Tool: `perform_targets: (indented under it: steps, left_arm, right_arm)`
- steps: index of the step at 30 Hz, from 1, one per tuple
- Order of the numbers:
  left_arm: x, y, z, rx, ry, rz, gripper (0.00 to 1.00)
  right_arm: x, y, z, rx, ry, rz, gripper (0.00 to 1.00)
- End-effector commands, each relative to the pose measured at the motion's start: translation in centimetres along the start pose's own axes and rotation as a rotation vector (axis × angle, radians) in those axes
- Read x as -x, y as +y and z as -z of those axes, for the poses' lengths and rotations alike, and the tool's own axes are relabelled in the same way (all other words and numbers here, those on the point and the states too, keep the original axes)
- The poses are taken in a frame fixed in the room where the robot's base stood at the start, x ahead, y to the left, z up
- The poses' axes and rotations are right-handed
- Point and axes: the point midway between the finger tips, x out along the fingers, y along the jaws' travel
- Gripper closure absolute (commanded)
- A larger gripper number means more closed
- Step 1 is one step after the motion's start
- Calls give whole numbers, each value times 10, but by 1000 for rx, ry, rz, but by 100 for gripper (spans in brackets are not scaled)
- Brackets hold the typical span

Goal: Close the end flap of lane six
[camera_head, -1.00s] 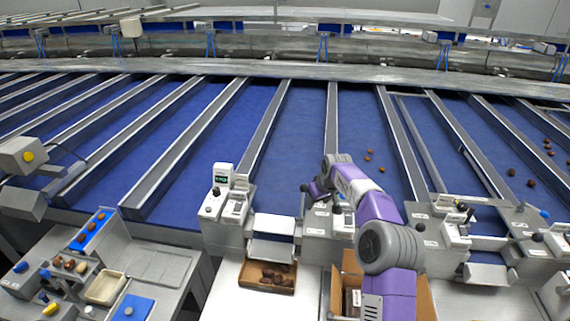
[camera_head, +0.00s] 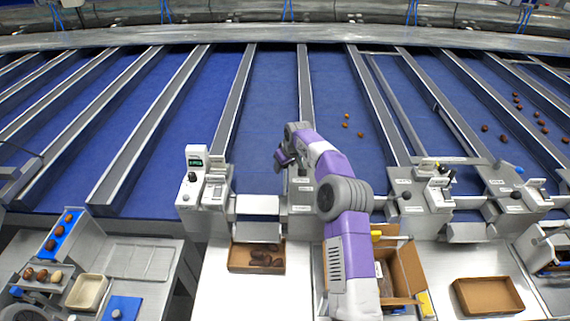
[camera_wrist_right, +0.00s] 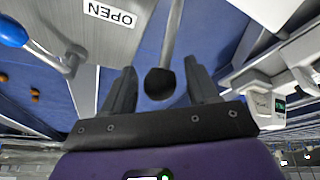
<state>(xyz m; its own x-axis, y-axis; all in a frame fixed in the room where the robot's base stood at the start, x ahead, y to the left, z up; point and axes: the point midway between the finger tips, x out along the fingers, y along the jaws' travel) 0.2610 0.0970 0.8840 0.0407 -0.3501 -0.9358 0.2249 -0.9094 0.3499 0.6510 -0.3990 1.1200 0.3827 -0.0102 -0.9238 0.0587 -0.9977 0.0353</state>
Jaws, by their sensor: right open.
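My right gripper (camera_head: 285,161) is at the lane ends, above the console beside a silver end flap (camera_head: 258,205). In the wrist view the right gripper (camera_wrist_right: 160,72) is open, with a round black knob (camera_wrist_right: 160,84) on a metal lever (camera_wrist_right: 172,32) between its fingers. I cannot tell whether the fingers touch the knob. A grey plate labelled OPEN (camera_wrist_right: 110,14) lies beside the lever. No lane number is readable, and my right arm hides part of the lane ends. My left gripper is not in view.
A brown tray of dates (camera_head: 240,262) sits below the flap. A cardboard box (camera_head: 408,268) stands right of my arm, and an empty brown tray (camera_head: 488,296) lies further right. A control box with a green display (camera_head: 194,163) stands left of the flap.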

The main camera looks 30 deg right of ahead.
Motion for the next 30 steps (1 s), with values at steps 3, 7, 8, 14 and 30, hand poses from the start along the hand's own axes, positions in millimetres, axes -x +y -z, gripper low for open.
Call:
perform_targets:
  steps: [3,7,8,14,30]
  left_arm:
    - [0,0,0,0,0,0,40]
    - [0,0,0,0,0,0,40]
    - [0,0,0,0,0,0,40]
    - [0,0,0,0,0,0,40]
    - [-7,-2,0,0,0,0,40]
  right_arm:
    - [-1,0,0,0,1,-1,41]
    - [-1,0,0,0,1,0,41]
    - [-1,0,0,0,1,0,44]
    - [-1,0,0,0,1,0,75]
    - [-2,-7,3,13,14,-5,100]
